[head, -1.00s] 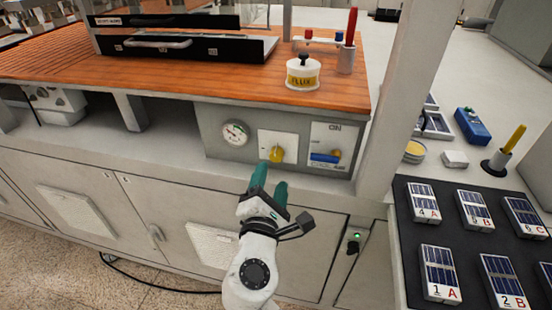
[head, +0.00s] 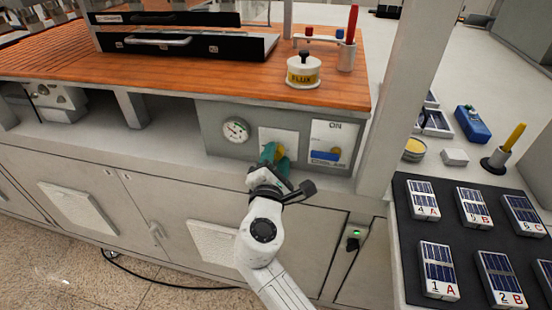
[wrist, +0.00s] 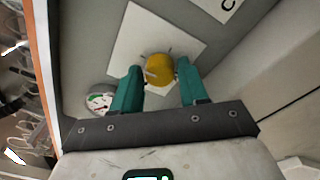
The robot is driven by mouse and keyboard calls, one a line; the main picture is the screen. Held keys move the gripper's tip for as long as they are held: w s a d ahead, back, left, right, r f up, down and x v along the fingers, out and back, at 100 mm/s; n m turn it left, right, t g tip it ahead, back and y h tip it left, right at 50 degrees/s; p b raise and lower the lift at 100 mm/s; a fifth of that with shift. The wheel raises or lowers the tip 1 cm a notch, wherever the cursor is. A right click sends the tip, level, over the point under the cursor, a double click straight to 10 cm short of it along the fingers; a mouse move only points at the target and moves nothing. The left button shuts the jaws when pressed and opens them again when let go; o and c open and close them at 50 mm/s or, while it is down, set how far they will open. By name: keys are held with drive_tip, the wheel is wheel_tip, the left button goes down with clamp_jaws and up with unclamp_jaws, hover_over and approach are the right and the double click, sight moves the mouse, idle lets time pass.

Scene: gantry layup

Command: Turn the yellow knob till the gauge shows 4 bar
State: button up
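The yellow knob (wrist: 159,68) sits on a white plate (wrist: 128,42) in the wrist view. My gripper (wrist: 160,66) is open, with one teal fingertip on each side of the knob and what look like narrow gaps between. In the head view my gripper (head: 272,153) is at the panel and mostly hides the knob. The round gauge (head: 236,130) is left of the plate. It also shows in the wrist view (wrist: 98,101), with green and red marks. Its needle reading is too small to tell.
Right of the knob is a white switch plate (head: 333,137) with a blue part. An orange worktop (head: 200,75) overhangs above, with a flux pot (head: 303,73). A pale upright post (head: 400,90) stands to the right. A black mat (head: 465,232) holds several solar cells.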

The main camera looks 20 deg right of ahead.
drive_tip(key=c, duration=0.7)
drive_tip(key=shift+f, duration=0.1)
drive_tip(key=shift+b, duration=0.3)
drive_tip(key=shift+f+m+b, duration=0.2)
drive_tip(key=shift+m+b, duration=0.7)
drive_tip(key=shift+b, duration=0.25)
drive_tip(key=m+b, duration=0.3)
drive_tip(key=b, duration=0.1)
drive_tip(key=shift+f+m+h, duration=0.15)
drive_tip(key=shift+m+h, duration=0.15)
drive_tip(key=m+b, duration=0.3)
drive_tip(key=b, duration=0.1)
drive_tip(key=shift+m, duration=0.3)
drive_tip(key=shift+m+b, duration=0.6)
drive_tip(key=shift+b, duration=0.2)
drive_tip(key=shift+r, duration=0.2)
